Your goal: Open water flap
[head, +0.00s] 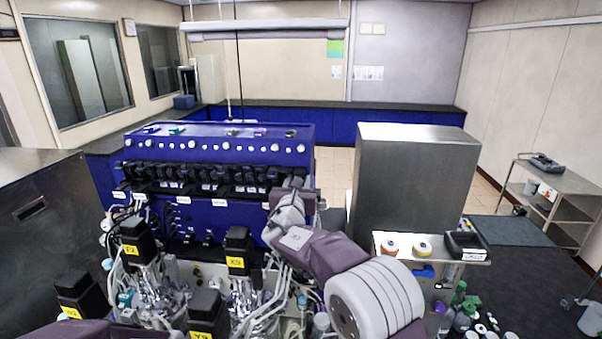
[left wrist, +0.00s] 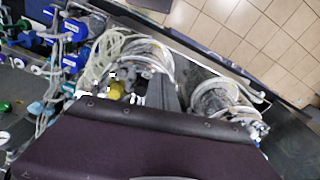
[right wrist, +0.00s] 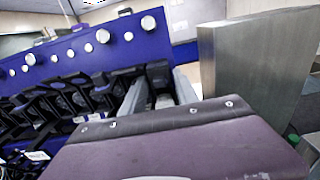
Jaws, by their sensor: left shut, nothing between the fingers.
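The blue control unit (head: 230,138) carries a row of black pump flaps (head: 205,178) along its front, with white labels below; I cannot read which one is water. My right gripper (head: 292,190) is at the right end of this row. In the right wrist view its two grey fingers (right wrist: 160,92) stand apart, with the rightmost black flap piece (right wrist: 158,72) showing between or just beyond them. I cannot tell whether they touch it. My left gripper (left wrist: 162,88) is shut and empty above tubing and glass vessels in the left wrist view. The head view does not show its fingers.
Reactor vessels with black motors (head: 138,240) and tubing crowd the front. A tall steel cabinet (head: 405,185) stands right of the blue unit. A small steel shelf (head: 400,250) holds two rolls of tape. Bottles (head: 463,315) stand at the lower right. A trolley (head: 550,190) is farther right.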

